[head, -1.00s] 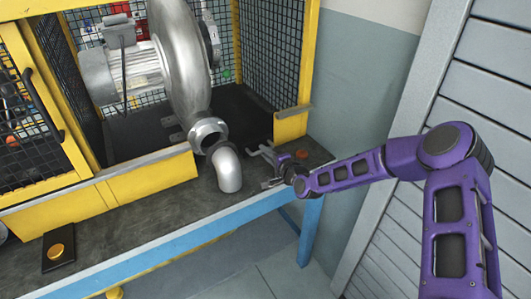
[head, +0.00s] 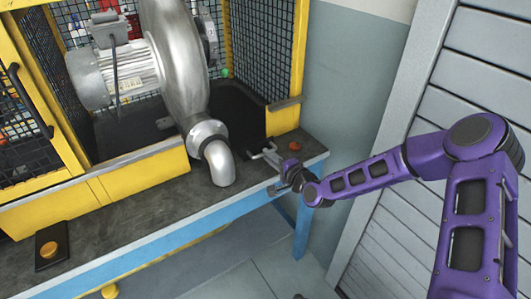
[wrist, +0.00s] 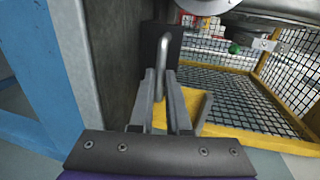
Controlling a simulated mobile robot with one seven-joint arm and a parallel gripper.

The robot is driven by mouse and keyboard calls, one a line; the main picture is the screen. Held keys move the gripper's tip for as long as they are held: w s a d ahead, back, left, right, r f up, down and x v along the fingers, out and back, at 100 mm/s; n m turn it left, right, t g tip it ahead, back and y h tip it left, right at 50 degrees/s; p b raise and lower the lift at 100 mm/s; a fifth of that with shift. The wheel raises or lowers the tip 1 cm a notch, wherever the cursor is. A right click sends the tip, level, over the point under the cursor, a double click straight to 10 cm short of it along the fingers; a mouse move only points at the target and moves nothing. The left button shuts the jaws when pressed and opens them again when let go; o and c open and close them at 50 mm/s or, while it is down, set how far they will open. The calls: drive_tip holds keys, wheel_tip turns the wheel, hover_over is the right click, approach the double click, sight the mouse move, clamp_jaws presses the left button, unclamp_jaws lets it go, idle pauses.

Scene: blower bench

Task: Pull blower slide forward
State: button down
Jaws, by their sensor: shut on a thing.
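The silver blower (head: 182,75) with its grey motor (head: 112,76) stands inside the yellow mesh enclosure. Its outlet flange (head: 206,132) meets the silver pipe elbow (head: 219,164) at the bench front, with no clear gap visible. The grey slide handle (head: 264,154) is at the right front of the bench. My gripper (head: 284,174) is at this handle, over the front edge. In the wrist view, my gripper's fingers (wrist: 160,88) are shut on the curved metal handle (wrist: 164,52), before a dark block (wrist: 158,40). The slide itself is mostly hidden.
The yellow enclosure post (head: 283,118) stands close behind my gripper. A red-orange button (head: 294,146) is on the bench right beside it. The floor before the bench (head: 250,245) is clear.

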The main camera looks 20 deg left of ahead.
drive_tip(key=shift+w+f, duration=0.1)
drive_tip(key=shift+f, duration=0.1)
drive_tip(key=c, duration=0.9)
unclamp_jaws()
drive_tip(key=shift+a, duration=0.1)
drive_tip(key=shift+r, duration=0.1)
drive_tip(key=p+v, duration=0.1)
drive_tip(key=v, duration=1.6)
drive_tip(key=shift+r, duration=0.1)
